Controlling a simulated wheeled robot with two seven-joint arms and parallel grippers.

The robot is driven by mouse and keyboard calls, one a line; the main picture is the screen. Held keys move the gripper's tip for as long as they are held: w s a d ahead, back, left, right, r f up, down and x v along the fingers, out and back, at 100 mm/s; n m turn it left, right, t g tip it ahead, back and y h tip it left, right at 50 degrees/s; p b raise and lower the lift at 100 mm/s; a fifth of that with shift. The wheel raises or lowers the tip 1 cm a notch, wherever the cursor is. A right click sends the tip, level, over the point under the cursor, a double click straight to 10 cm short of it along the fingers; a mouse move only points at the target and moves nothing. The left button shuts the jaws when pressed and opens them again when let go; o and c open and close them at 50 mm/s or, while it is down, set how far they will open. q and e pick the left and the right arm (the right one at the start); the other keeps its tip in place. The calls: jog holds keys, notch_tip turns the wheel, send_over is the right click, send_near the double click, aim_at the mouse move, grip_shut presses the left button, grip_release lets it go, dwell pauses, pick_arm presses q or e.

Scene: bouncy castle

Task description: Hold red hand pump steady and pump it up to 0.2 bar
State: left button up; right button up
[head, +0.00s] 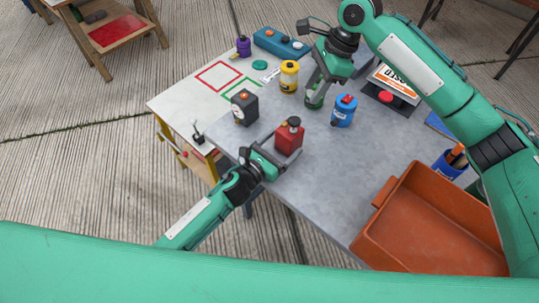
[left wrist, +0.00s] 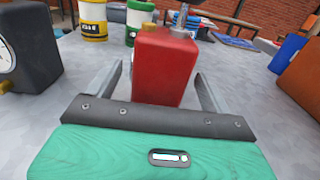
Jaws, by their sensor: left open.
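The red hand pump (head: 288,138), a boxy red body with a dark knob on top, stands upright on the grey table. In the left wrist view the pump (left wrist: 165,68) is between the two fingers of my left gripper (left wrist: 162,85), with a visible gap at least on the right side. In the head view my open left gripper (head: 277,152) reaches the pump from the lower left. A black gauge box with a white dial (head: 244,107) stands left of the pump; its reading is too small to tell. My right gripper (head: 316,90) is above a green canister (head: 314,101), behind the pump.
A yellow canister (head: 289,76) and a blue canister (head: 343,111) stand near the right gripper. An orange bin (head: 430,225) fills the table's near right. A red button (head: 386,97) is at the back right. Clear table lies right of the pump.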

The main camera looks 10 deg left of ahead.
pick_arm(q)
jog(key=shift+x, duration=2.3)
jog(key=c, duration=1.4)
pick_arm(e)
jog(key=shift+c, duration=0.5)
grip_shut()
